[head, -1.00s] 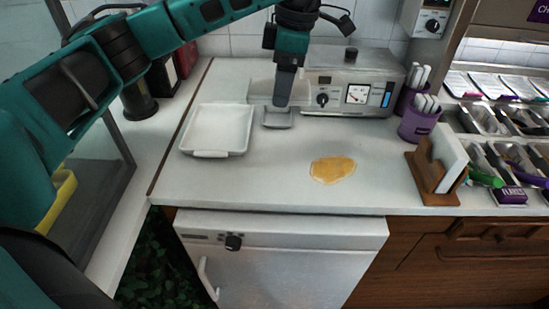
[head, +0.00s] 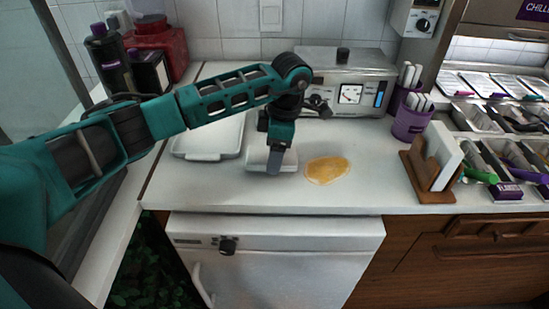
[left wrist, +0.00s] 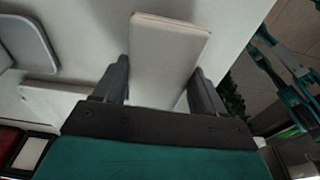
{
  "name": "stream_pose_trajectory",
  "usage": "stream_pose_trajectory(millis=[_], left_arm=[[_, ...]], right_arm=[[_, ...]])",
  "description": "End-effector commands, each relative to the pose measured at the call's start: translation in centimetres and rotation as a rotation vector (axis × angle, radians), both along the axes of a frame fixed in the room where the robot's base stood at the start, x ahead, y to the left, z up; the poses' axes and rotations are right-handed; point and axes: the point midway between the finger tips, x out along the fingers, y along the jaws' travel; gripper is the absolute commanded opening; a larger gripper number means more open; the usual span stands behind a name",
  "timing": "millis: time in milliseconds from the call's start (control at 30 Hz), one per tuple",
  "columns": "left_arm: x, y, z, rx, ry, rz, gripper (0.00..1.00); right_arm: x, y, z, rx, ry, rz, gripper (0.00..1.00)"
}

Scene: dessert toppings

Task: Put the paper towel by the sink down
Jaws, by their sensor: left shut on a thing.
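My left gripper (head: 274,166) points down over the white counter, left of the orange spill (head: 326,170). It is shut on a pale, flat, folded paper towel (head: 257,159). In the left wrist view, the paper towel (left wrist: 168,55) is a whitish slab between the two dark fingers of the left gripper (left wrist: 162,85). The towel is low over the counter or touching it; I cannot tell which. The gripper hides part of it in the head view. No sink can be made out. My right gripper is not seen.
A white tray (head: 208,154) lies just left of the towel. Behind stands a metal machine with a dial (head: 350,97). Purple cups (head: 410,124) and a wooden holder (head: 426,182) stand to the right. The counter's front edge is near; the counter between spill and holder is clear.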

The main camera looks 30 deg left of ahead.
Motion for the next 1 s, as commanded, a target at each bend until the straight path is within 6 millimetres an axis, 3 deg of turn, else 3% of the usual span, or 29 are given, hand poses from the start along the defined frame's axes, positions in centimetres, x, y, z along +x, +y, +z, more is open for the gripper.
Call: stream_pose_trajectory(millis=[133, 500, 533, 767, 1000], left_arm=[[-0.1, 0.0, -2.3, 0.001, 0.003, 0.001, 0.43], [0.0, 0.0, -2.8, 0.001, 0.001, 0.001, 0.43], [0.0, 0.0, -2.7, 0.0, 0.001, 0.001, 0.74], [0.0, 0.0, -2.7, 0.001, 0.001, 0.001, 0.96], [0.0, 0.0, -2.6, 0.001, 0.001, 0.001, 0.96]], right_arm=[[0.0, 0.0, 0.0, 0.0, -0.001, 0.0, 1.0], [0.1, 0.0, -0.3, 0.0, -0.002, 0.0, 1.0], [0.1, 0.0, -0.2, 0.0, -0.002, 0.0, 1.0], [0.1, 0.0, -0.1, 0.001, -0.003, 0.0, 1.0], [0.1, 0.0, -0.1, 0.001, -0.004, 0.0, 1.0]])
